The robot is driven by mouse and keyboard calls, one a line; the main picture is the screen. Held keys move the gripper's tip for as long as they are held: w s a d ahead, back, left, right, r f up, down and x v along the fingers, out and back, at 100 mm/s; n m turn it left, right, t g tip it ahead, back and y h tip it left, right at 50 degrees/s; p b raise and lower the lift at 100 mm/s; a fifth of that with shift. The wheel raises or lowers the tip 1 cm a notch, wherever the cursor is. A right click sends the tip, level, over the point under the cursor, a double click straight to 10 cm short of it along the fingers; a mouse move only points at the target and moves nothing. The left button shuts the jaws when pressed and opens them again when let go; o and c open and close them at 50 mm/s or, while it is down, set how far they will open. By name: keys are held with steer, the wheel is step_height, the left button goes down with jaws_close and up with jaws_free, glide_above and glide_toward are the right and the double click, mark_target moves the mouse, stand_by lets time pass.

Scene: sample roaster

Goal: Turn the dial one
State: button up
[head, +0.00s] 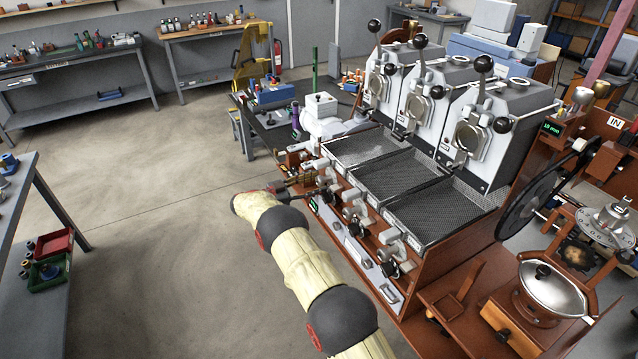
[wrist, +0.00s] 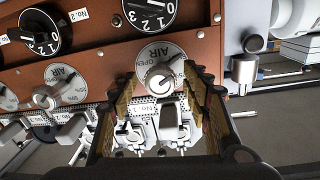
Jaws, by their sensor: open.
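In the wrist view a white round AIR dial (wrist: 178,51) with a silver knob (wrist: 160,80) is on the brown panel. My gripper (wrist: 158,105) is open, with one finger on each side of the area below this dial; contact with the knob cannot be told. A black numbered dial (wrist: 150,12) is above it, cut by the top edge, and another black dial (wrist: 40,35) is to its left. No label visible here reads one. In the head view my gripper (head: 287,187) is at the roaster's front panel, small and partly hidden among the fittings.
More AIR dials (wrist: 68,78) and silver levers line the panel to the left. Silver fittings (wrist: 138,135) hang below between the fingers. The roaster's mesh trays (head: 400,178) are behind the panel. Open floor (head: 150,250) is to the left in the head view.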

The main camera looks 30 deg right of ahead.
steer(key=a, duration=1)
steer(key=shift+w+a, duration=0.15)
steer(key=shift+w, duration=0.05)
